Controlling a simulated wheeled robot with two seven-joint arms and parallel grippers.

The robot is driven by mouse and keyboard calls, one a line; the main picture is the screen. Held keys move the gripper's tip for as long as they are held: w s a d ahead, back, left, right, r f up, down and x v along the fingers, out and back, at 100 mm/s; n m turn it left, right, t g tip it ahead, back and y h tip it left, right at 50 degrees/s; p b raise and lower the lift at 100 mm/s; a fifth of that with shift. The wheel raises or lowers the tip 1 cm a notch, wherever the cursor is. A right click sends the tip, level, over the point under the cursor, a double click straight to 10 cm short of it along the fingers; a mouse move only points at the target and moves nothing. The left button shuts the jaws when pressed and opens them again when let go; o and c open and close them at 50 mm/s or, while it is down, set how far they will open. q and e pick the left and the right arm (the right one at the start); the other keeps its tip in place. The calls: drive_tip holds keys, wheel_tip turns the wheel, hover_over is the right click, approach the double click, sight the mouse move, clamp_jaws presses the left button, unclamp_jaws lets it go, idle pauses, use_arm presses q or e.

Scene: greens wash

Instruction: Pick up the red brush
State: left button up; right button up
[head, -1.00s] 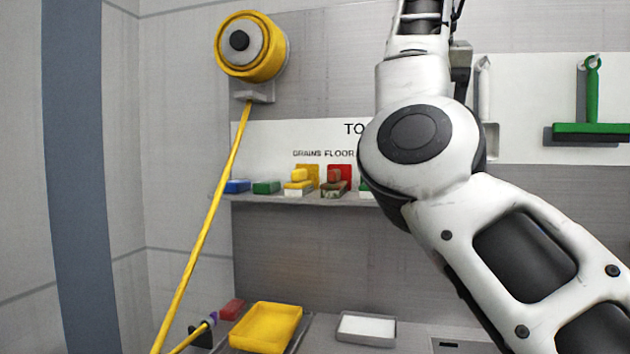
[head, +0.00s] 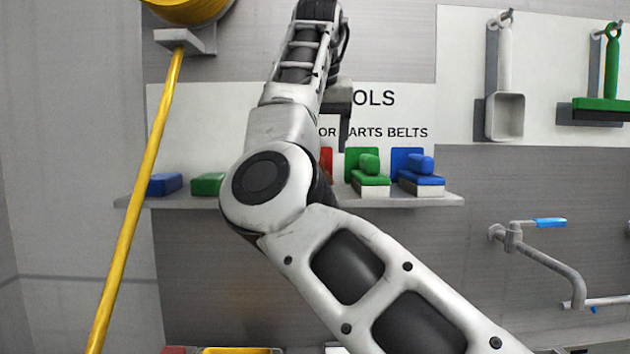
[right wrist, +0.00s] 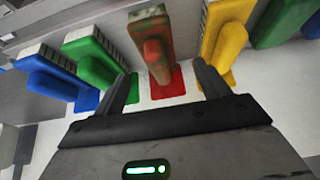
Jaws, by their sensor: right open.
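The red brush (right wrist: 152,38) shows in the right wrist view. It has a red handle on a block and stands in front of a red panel (right wrist: 168,87). My right gripper (right wrist: 163,70) is open, with one finger on each side of the brush's line. The brush handle reaches down between the fingertips, and nothing is gripped; contact cannot be told. In the head view my right arm covers most of the brush, and only a sliver of its red panel (head: 326,160) shows. My left gripper is not in view.
A green brush (right wrist: 95,58) and a yellow brush (right wrist: 226,35) stand close on either side of the red one. A blue brush (head: 420,180) is farther along the shelf (head: 440,199). A yellow hose (head: 135,200) hangs at left, and a pipe tap (head: 540,255) projects at right.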

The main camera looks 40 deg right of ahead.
drive_tip(key=shift+x, duration=1)
drive_tip(key=shift+w+d+f, duration=0.25)
drive_tip(key=shift+f, duration=0.2)
drive_tip(key=p+x, duration=0.1)
drive_tip(key=x, duration=0.2)
drive_tip(key=shift+w+d+f, duration=0.15)
drive_tip(key=shift+d+f, duration=0.1)
drive_tip(key=shift+d, duration=0.05)
drive_tip(key=shift+w+d+f, duration=0.1)
drive_tip(key=shift+w+f, duration=0.05)
drive_tip(key=shift+f, duration=0.1)
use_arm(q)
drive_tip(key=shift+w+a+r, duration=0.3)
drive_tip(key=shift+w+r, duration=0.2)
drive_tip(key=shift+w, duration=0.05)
use_arm(e)
drive_tip(key=shift+c, duration=0.3)
drive_tip(key=c, duration=1.2)
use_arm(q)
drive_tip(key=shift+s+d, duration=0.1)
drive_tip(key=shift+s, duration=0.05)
use_arm(e)
drive_tip(key=shift+o, duration=0.2)
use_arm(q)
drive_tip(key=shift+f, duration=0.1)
